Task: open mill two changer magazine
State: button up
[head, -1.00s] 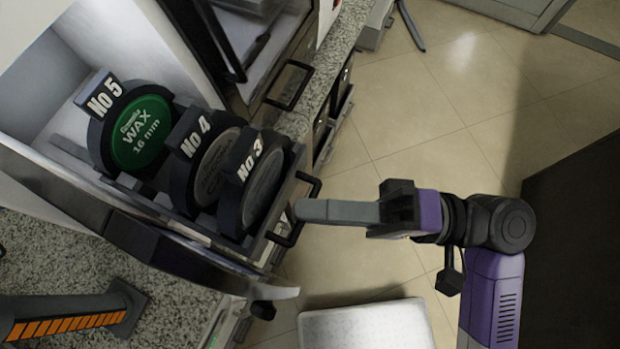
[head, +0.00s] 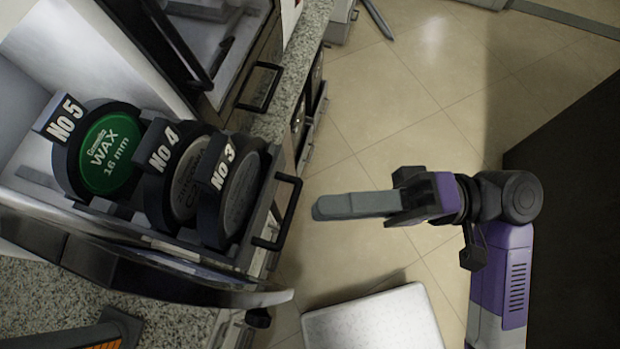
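The changer magazine (head: 262,215) is a tray drawn out of a white mill housing, with a black bar handle (head: 291,212) on its right end. It holds upright round blanks: a green wax disc labelled No 5 (head: 108,155), a grey one labelled No 4 (head: 186,178) and a grey one labelled No 3 (head: 238,188). My gripper (head: 318,208) is just right of the handle, apart from it, its grey fingers pointing left. The fingers are seen edge-on and overlap, so their gap is hidden. Nothing shows held at their tips.
A second machine with a similar black handle (head: 260,87) stands behind on the granite counter (head: 296,95). A dark curved panel edge (head: 150,270) runs in front of the magazine. A pale flat-topped box (head: 372,322) stands below my gripper. Tiled floor (head: 400,110) lies open to the right.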

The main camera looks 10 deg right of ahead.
jog(key=v, duration=0.3)
jog(key=shift+d, duration=0.2)
dwell(0.4)
jog(key=w+d+f+m+t+h, duration=0.7)
jog(key=w+f+t+h, duration=0.2)
jog(key=w+t+h, duration=0.3)
jog(key=s+d+f+h, duration=0.2)
jog(key=d+f+h, duration=0.2)
jog(key=d+h, duration=0.25)
jog(key=s+a+r+n, duration=0.1)
jog(key=s+n, duration=0.3)
jog(key=s, duration=0.5)
jog(key=s+a+r+n+h, duration=0.1)
jog(key=s+a+n, duration=0.1)
jog(key=s, duration=0.7)
jog(key=shift+s+a+n, duration=0.2)
jog(key=shift+a+n, duration=0.05)
jog(key=shift+n, duration=0.65)
